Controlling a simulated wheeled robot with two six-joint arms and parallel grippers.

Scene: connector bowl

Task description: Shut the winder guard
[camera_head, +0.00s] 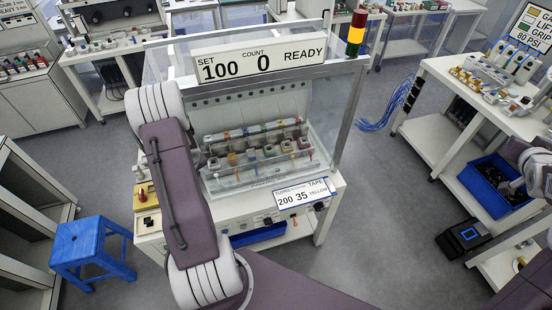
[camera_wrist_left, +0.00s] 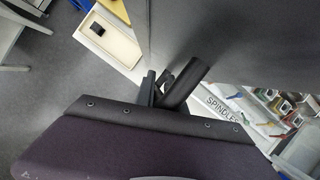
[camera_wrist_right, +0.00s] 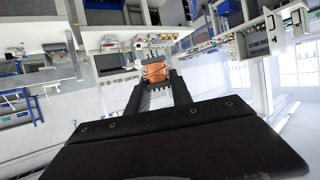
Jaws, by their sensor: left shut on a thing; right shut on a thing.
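The winder (camera_head: 225,211) stands in the middle of the head view under a sign reading 100, 0 and READY. Its clear guard (camera_head: 262,112) shows as see-through panes around the spindles; how far it is open is hard to tell. My left arm covers the machine's left side and hides its own gripper there. In the left wrist view my left gripper (camera_wrist_left: 162,90) is shut on a dark round bar (camera_wrist_left: 186,84), beside the spindle label. In the right wrist view my right gripper (camera_wrist_right: 158,84) is shut on a copper-coloured block or coil (camera_wrist_right: 155,72), away from the winder.
A blue stool (camera_head: 92,248) stands left of the winder. A white bench (camera_head: 450,130) with a blue bin (camera_head: 493,188) is at the right. Cables (camera_head: 392,103) hang by that bench. Grey floor (camera_head: 385,200) is clear between winder and bench.

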